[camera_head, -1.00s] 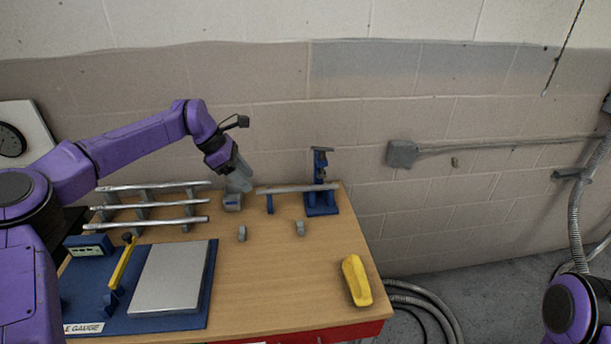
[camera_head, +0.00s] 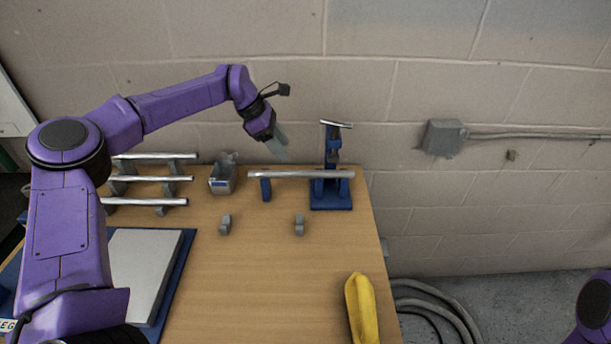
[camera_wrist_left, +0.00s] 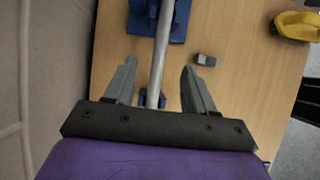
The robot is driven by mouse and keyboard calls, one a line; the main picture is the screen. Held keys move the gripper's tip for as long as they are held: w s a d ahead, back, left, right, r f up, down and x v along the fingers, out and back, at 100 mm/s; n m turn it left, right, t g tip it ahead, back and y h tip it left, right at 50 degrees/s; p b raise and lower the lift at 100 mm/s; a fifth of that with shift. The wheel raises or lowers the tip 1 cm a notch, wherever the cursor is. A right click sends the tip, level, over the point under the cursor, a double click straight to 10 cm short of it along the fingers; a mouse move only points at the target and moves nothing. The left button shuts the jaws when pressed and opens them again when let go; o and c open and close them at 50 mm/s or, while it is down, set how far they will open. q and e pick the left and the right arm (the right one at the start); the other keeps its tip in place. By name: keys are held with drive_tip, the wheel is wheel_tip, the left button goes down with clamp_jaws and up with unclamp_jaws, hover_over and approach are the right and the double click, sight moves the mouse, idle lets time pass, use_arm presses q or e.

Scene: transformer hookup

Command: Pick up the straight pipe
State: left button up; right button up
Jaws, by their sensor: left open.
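A straight grey metal pipe (camera_head: 305,174) lies level across a small blue post (camera_head: 265,187) and a blue bench stand (camera_head: 332,196) near the back of the table. My left gripper (camera_head: 282,153) is open and empty, just above and behind the pipe's left half, fingers pointing down. In the left wrist view, the pipe (camera_wrist_left: 162,45) runs between the two spread fingers (camera_wrist_left: 159,68) with a gap on each side. Several more straight pipes (camera_head: 152,178) lie on a rack at the left. My right gripper is out of view.
A grey open box (camera_head: 222,178) stands left of the blue post. Two grey clips (camera_head: 225,224) (camera_head: 299,225) sit on the table (camera_head: 265,285) in front of the pipe. A yellow object (camera_head: 362,308) lies at the front right. The wall is close behind.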

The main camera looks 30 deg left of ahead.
sight(300, 171)
use_arm(q)
drive_tip(key=p+x, duration=0.4)
drive_tip(key=x, duration=0.5)
drive_tip(key=shift+s, duration=0.2)
drive_tip(key=shift+w+f, duration=0.1)
drive_tip(key=shift+f, duration=0.15)
drive_tip(key=shift+r, duration=0.1)
clamp_jaws()
